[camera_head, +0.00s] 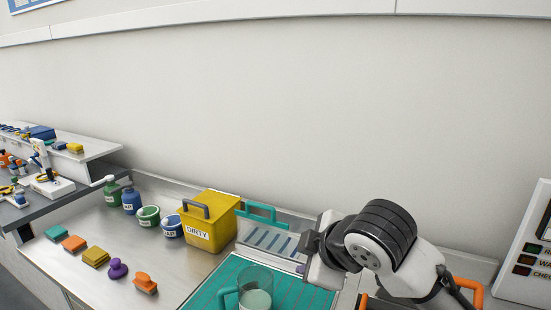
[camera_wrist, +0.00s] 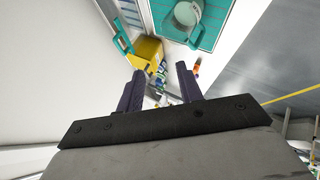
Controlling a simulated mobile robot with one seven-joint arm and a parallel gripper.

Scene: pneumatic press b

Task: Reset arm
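My arm reaches in from the lower right in the head view. My gripper (camera_wrist: 160,78) shows in the wrist view with its two dark fingers apart and nothing between them. In the head view my gripper (camera_head: 306,250) hangs above the right part of the counter, near the teal mat, and its fingers are mostly hidden there.
A teal mat (camera_head: 213,289) carries a clear cup with a teal handle (camera_head: 256,299). A yellow DIRTY box (camera_head: 216,232) and a teal-handled rack (camera_head: 270,238) stand behind. Sponges and brushes (camera_head: 96,256) lie left. A control panel (camera_head: 530,250) stands right.

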